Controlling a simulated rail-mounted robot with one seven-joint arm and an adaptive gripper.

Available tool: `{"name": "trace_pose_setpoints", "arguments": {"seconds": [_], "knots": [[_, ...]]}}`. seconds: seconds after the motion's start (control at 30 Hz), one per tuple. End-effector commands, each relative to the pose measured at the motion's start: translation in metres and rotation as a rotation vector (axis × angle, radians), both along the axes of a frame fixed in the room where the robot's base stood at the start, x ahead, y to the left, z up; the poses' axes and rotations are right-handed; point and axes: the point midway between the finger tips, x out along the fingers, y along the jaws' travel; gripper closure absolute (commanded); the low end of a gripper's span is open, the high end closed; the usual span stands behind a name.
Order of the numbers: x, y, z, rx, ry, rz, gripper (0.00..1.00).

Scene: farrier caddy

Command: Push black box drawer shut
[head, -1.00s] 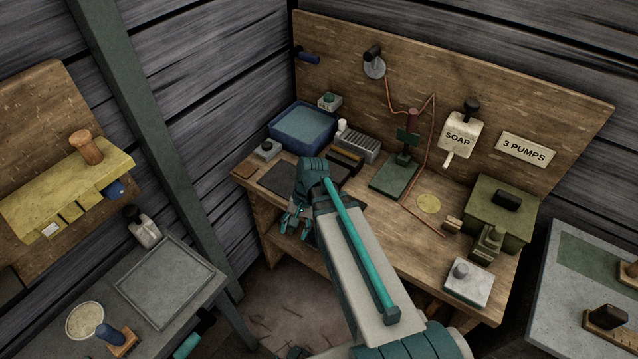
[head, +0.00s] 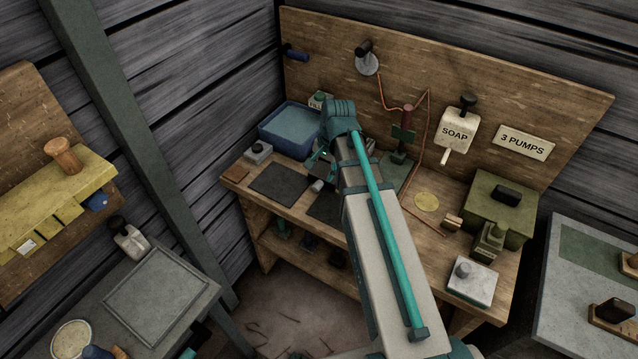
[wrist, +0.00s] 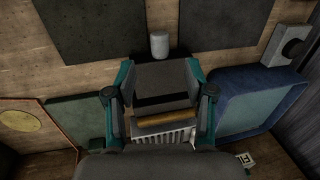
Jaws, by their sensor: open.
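The black box (wrist: 163,98) shows in the wrist view between my fingers, with a dark flat section (wrist: 162,72) extending from it toward the top of the picture. A pale grey cylindrical knob (wrist: 159,45) sits at that section's end; it also shows in the head view (head: 317,186). I cannot tell how far the drawer stands out. My gripper (wrist: 159,78) is open, one finger on each side of the dark section, with no clear grip on it. In the head view my gripper (head: 326,168) is over the bench, and my arm hides most of the box.
A brown handle (wrist: 168,122) and a ribbed grey block (wrist: 170,137) lie behind the box. A blue tray (head: 288,130) is to its left, and a green-based stand (head: 402,150) to its right. Dark flat mats (head: 280,184) lie toward the bench's front edge.

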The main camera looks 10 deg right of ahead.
Motion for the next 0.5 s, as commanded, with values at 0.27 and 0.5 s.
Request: {"name": "trace_pose_setpoints", "arguments": {"seconds": [0.27, 0.5], "knots": [[0.006, 0.006, -0.039, 0.001, 0.002, 0.000, 0.46], [0.010, 0.009, -0.066, 0.000, 0.001, 0.001, 0.46]]}}
